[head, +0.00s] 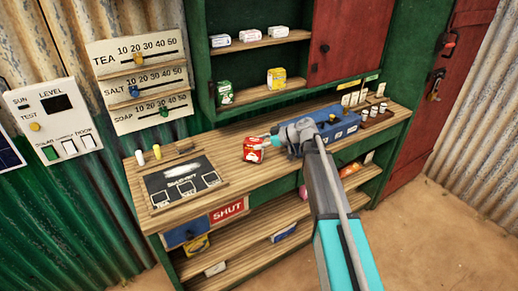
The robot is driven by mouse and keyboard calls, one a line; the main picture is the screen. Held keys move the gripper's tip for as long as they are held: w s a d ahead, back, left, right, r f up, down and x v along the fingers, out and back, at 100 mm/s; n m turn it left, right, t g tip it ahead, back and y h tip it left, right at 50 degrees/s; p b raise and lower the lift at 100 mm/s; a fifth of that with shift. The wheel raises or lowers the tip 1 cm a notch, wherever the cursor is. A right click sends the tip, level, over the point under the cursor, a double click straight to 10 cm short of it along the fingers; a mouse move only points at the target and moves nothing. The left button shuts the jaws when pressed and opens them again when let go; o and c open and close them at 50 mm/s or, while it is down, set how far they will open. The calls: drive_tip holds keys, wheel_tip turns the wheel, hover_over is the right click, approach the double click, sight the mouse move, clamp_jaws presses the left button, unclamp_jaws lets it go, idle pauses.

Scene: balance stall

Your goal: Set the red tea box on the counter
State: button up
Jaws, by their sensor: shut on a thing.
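The red tea box (253,151), with a pale patch on its front, is upright at the middle of the wooden counter (245,179). My gripper (264,143) reaches in from the right and is shut on the box near its top. The fingertips are small here and partly hidden by the box. The box's base is at or just above the counter top; I cannot tell if it touches.
A blue balance (338,126) stands right of the box, partly behind my arm. A dark board (184,184) lies on the counter's left. Small weights (374,110) stand at the right end. A shelf (262,92) above holds a green box and a yellow box.

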drive_tip(key=shift+f, duration=0.4)
drive_tip(key=shift+f, duration=0.1)
drive_tip(key=o, duration=1.1)
drive_tip(key=shift+d+r, duration=0.25)
drive_tip(key=shift+r, duration=0.1)
drive_tip(key=p+v, duration=0.5)
drive_tip(key=v, duration=0.6)
drive_tip(key=shift+s+d, duration=0.1)
drive_tip(key=shift+d, duration=0.15)
